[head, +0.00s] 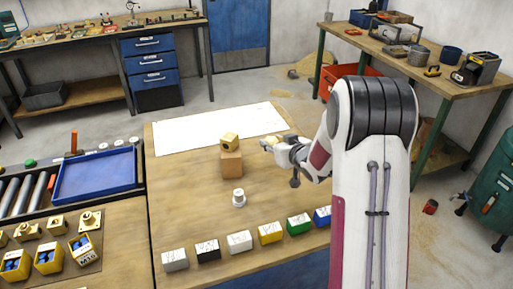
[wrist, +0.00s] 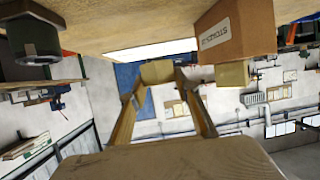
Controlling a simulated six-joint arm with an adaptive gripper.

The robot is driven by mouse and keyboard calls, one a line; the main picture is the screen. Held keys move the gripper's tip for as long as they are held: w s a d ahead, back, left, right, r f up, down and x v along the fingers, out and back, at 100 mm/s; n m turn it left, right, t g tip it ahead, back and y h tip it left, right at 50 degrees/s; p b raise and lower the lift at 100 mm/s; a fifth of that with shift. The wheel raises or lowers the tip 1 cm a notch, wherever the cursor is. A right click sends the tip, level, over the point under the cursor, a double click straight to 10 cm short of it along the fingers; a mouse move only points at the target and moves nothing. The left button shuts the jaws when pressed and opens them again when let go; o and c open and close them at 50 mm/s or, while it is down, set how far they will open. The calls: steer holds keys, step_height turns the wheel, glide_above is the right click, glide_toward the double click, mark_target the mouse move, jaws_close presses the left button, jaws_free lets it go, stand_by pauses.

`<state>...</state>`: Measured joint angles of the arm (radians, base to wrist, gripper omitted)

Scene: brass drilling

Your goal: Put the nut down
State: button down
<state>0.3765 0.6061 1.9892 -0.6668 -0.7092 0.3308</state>
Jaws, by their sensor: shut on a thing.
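My gripper (head: 270,143) is at the centre of the head view, just right of the cardboard box, above the bench. In the wrist view, which is upside down, its two fingers (wrist: 157,76) are shut on a small brass nut (wrist: 157,72), held at the fingertips. The held nut is small and partly hidden by the fingers in the head view. A brass block with a hole (head: 229,140) rests on top of the brown box (head: 231,164); both also show at the right of the wrist view.
A white stepped piece (head: 239,198) stands in front of the box. A row of coloured blocks (head: 240,241) lines the front edge. A white sheet (head: 215,126) covers the bench's back. A blue tray (head: 95,176) lies left. Bare wood (head: 185,200) lies left of the box.

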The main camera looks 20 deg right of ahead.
steer(key=w+a+r+m+h, duration=0.1)
steer(key=w+r, duration=0.2)
steer(key=w, duration=0.8)
steer(key=shift+a, duration=0.1)
glide_above(258, 149)
steer(key=shift+f, duration=3.05)
steer(key=shift+f, duration=1.9)
steer(key=shift+f, duration=0.35)
